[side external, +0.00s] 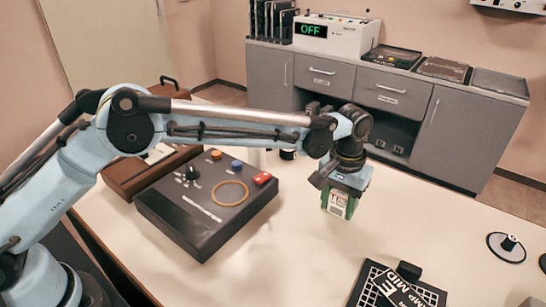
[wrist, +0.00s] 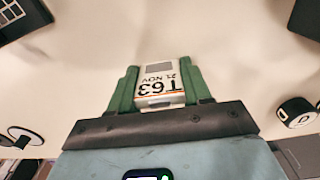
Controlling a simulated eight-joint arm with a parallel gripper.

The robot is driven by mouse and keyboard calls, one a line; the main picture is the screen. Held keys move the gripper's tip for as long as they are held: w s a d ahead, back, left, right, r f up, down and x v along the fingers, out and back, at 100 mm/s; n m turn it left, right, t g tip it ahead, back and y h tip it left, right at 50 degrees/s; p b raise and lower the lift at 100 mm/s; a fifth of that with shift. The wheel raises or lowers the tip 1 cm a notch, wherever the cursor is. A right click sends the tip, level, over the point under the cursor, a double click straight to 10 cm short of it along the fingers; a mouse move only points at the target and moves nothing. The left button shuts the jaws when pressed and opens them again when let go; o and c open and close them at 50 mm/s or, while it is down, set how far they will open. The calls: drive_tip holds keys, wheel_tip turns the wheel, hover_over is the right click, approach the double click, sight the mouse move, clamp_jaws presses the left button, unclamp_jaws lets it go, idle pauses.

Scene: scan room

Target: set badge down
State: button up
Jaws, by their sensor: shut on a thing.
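My gripper (side external: 338,203) is over the pale table (side external: 285,255), to the right of the black control box. It is shut on a badge (side external: 338,200), a small white card with a dark upper patch. In the wrist view the badge (wrist: 160,82) reads "T63" and "21 NOV", upside down, between the green fingers of my gripper (wrist: 158,85). The badge appears to be held above the table, though the exact gap is hard to tell.
The black control box (side external: 185,215) with knobs and a yellow ring stands left. A black tray (side external: 363,288) with lettered plates lies at the front right. A round disc with a knob (side external: 506,247) is further right. Grey cabinets (side external: 450,125) stand behind. The table's middle is clear.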

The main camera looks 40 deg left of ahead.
drive_tip(key=shift+f, duration=0.15)
drive_tip(key=o, duration=1)
drive_tip(key=shift+o, duration=0.2)
